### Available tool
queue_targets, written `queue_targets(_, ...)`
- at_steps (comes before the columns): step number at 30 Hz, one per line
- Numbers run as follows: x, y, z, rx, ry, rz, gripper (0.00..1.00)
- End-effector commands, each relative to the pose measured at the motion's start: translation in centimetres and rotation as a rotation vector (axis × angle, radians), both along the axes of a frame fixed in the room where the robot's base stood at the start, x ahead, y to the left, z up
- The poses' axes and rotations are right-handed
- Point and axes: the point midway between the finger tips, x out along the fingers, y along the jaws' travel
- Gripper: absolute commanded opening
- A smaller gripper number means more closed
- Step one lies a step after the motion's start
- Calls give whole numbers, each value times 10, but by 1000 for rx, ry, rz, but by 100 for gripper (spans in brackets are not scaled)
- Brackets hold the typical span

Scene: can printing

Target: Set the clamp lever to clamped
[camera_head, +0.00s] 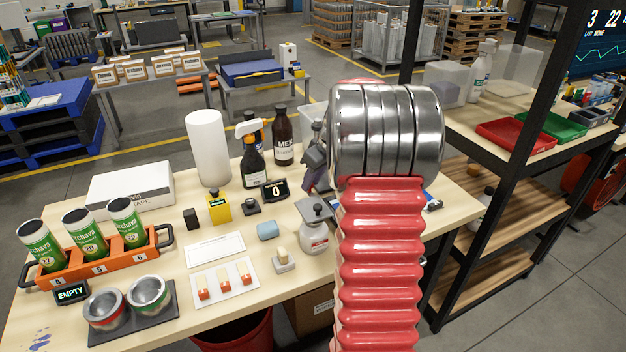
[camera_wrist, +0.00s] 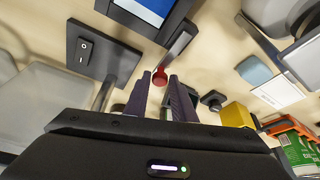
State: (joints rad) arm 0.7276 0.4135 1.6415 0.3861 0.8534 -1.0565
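The clamp lever (camera_wrist: 177,44) shows in the wrist view as a grey bar ending in a red knob (camera_wrist: 160,77). My gripper (camera_wrist: 159,78) has its two dark purple fingers apart, with the red knob between or just beyond their tips. I cannot tell whether either finger touches the knob. In the head view, my gripper (camera_head: 313,186) is partly seen left of my red arm. The lever is not visible there, and my arm hides much of that part of the table.
A blue-screened device (camera_wrist: 148,12) and a black plate with a rocker switch (camera_wrist: 86,48) lie close to the fingers in the wrist view.

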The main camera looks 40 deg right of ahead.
Motion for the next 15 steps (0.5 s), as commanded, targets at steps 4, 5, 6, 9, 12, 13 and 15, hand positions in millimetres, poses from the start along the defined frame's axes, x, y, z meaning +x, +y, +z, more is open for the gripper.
queue_targets(4,0,0,0,0,0,0,12)
queue_targets(5,0,0,0,0,0,0,10)
queue_targets(6,0,0,0,0,0,0,7)
queue_targets(9,0,0,0,0,0,0,0)
queue_targets(12,0,0,0,0,0,0,0)
queue_targets(13,0,0,0,0,0,0,0)
queue_targets(15,0,0,0,0,0,-1,0)
